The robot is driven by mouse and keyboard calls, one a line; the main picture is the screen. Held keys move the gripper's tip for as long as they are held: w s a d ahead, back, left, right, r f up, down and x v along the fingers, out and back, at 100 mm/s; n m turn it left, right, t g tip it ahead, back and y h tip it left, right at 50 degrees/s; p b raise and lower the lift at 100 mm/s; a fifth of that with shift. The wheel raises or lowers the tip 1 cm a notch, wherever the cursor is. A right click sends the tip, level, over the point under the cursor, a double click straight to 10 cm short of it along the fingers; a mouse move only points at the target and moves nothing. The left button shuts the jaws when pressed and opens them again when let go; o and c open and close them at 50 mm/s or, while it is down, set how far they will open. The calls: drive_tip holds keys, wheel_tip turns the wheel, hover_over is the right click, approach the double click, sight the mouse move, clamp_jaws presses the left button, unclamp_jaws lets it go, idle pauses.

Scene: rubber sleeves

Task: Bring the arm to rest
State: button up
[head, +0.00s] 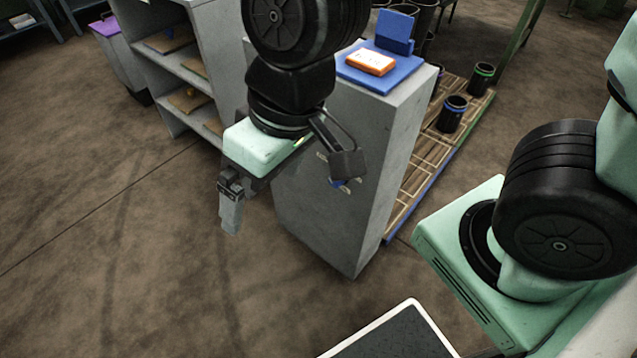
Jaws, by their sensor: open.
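My arm comes down from the top of the view, black at the joints with a mint-green hand. My gripper (283,205) points down in front of the grey cabinet. One grey finger shows at the hand's left end. The other finger is mostly hidden behind a black bracketed part of the hand. The jaws are apart, and I see nothing held between them. The gripper hangs clear of the cabinet top, over the floor in the picture; its distance from the cabinet's side is hard to tell.
The grey cabinet (330,232) bears a blue mat (409,77), an orange-and-white device (371,62) and a blue block (395,32). Behind it, dark cups (452,114) stand on a wooden pallet (417,187). Grey shelves (205,55) stand left. Floor at lower left is clear.

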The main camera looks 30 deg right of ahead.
drive_tip(key=s+d+n+g+h, duration=0.1)
drive_tip(key=s+d+h, duration=0.1)
drive_tip(key=s+d, duration=0.2)
drive_tip(key=shift+d+n, duration=0.4)
drive_tip(key=shift+d, duration=0.2)
drive_tip(key=shift+r, duration=0.15)
